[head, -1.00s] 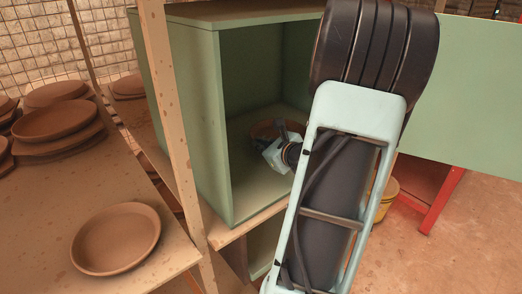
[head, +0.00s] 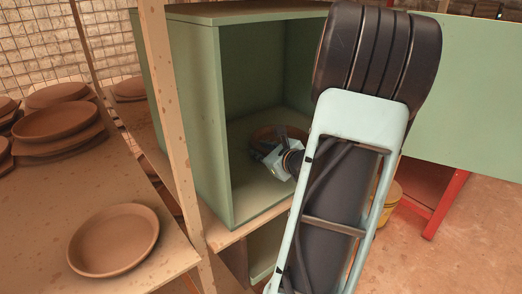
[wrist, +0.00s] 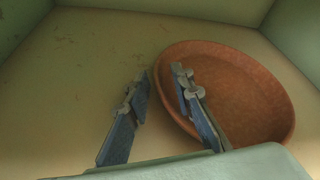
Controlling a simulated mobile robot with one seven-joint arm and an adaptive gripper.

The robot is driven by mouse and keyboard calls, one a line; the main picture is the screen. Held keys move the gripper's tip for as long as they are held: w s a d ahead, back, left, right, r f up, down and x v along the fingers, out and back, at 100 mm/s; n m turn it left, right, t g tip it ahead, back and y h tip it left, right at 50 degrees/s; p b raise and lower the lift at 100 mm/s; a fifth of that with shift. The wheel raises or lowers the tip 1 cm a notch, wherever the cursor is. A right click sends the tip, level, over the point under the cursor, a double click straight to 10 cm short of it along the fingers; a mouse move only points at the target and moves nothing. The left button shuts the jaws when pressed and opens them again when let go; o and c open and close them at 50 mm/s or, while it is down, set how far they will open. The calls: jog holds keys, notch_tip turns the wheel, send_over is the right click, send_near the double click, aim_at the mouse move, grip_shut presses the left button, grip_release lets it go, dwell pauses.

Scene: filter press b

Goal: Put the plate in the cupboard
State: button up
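A brown clay plate (wrist: 245,95) is inside the green cupboard (head: 205,120), on its floor as far as I can tell. In the head view the plate (head: 262,133) is partly hidden behind my gripper (head: 272,148). In the wrist view my gripper (wrist: 160,92) has its two fingers apart. The left finger is outside the plate's left rim and the right finger is over the plate's inside. The rim lies in the gap between them, and neither finger clearly grips it. The cupboard door (head: 465,90) stands open on the right.
Another clay plate (head: 114,240) lies alone near the front of the shelf board (head: 40,225) at left. Stacked plates (head: 58,125) stand behind it. A wooden post (head: 172,120) rises before the cupboard. A yellow bucket (head: 388,203) is on the floor. The cupboard floor left of the plate is clear.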

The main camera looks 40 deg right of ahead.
jog(key=shift+r, duration=0.2)
jog(key=p+v, duration=0.2)
jog(key=v, duration=1)
jog(key=shift+f, duration=0.1)
jog(key=shift+a, duration=0.1)
